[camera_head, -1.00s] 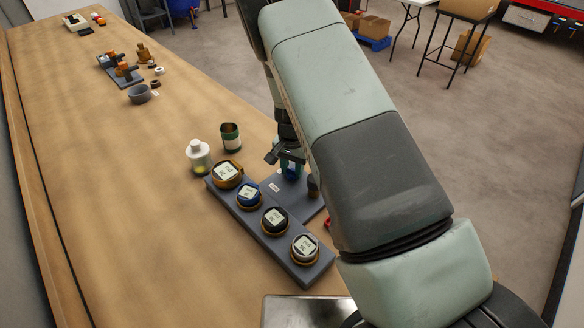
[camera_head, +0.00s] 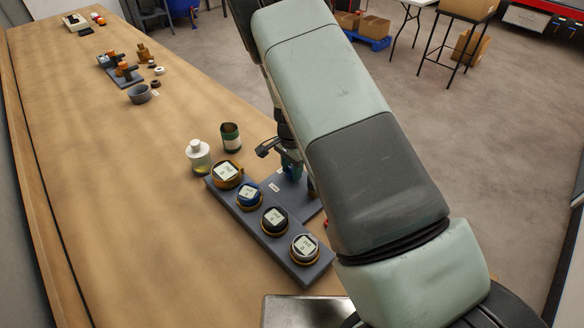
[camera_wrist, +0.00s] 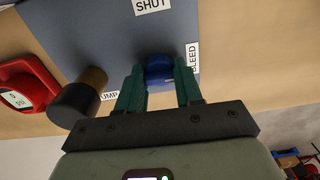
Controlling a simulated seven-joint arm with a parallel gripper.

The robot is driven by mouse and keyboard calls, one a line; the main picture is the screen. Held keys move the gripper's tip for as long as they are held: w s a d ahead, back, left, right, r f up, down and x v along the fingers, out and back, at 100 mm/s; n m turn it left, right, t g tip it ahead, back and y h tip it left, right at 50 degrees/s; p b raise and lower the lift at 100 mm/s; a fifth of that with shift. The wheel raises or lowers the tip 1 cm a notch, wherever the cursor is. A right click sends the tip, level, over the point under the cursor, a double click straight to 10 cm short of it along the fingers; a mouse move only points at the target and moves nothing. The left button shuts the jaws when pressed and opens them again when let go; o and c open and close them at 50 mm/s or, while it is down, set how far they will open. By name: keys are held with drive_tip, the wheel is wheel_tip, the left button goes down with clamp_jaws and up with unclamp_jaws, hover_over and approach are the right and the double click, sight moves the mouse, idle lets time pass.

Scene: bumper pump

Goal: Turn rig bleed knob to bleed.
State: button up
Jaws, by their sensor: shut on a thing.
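The rig's grey plate (camera_wrist: 95,40) lies on the bench, with white labels on it. The blue bleed knob (camera_wrist: 159,71) shows in the wrist view between the teal fingers of my gripper (camera_wrist: 160,88), which is shut on it. A label reading SHUT (camera_wrist: 152,5) is above the knob and a label reading BLEED (camera_wrist: 193,58) is to its right. The knob's pointer direction is hard to tell. In the head view my gripper (camera_head: 291,165) is over the grey plate (camera_head: 283,190), and my arm hides part of the plate and the knob.
A dark cylindrical post (camera_wrist: 78,100) and a red gauge (camera_wrist: 27,86) stand left of the knob. A bottle (camera_head: 198,158) and a green-banded can (camera_head: 230,137) stand nearby.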

drive_tip(key=o, duration=1)
drive_tip(key=shift+o, duration=0.2)
wheel_tip(320, 180, up, 11)
drive_tip(key=s+d+r+n+t+y, duration=0.1)
drive_tip(key=s+d+r, duration=0.15)
drive_tip(key=r, duration=0.45)
drive_tip(key=s+d+r+n, duration=0.15)
drive_tip(key=s+r, duration=0.25)
drive_tip(key=r, duration=0.4)
drive_tip(key=s+d+r+n+t+y, duration=0.1)
drive_tip(key=s+d+r+n, duration=0.15)
drive_tip(key=r, duration=0.45)
drive_tip(key=s+d+r+n+t, duration=0.1)
drive_tip(key=s+d+r, duration=0.1)
drive_tip(key=s, duration=0.4)
drive_tip(key=s+d+r+n+t+h, duration=0.1)
drive_tip(key=s+d+r+n, duration=0.1)
drive_tip(key=s, duration=0.5)
drive_tip(key=s+d+r+n+t+h, duration=0.1)
drive_tip(key=s+r, duration=0.3)
drive_tip(key=s, duration=0.3)
drive_tip(key=shift+d+r+n+t, duration=0.3)
drive_tip(key=shift+d+r, duration=0.05)
drive_tip(key=shift+d, duration=0.05)
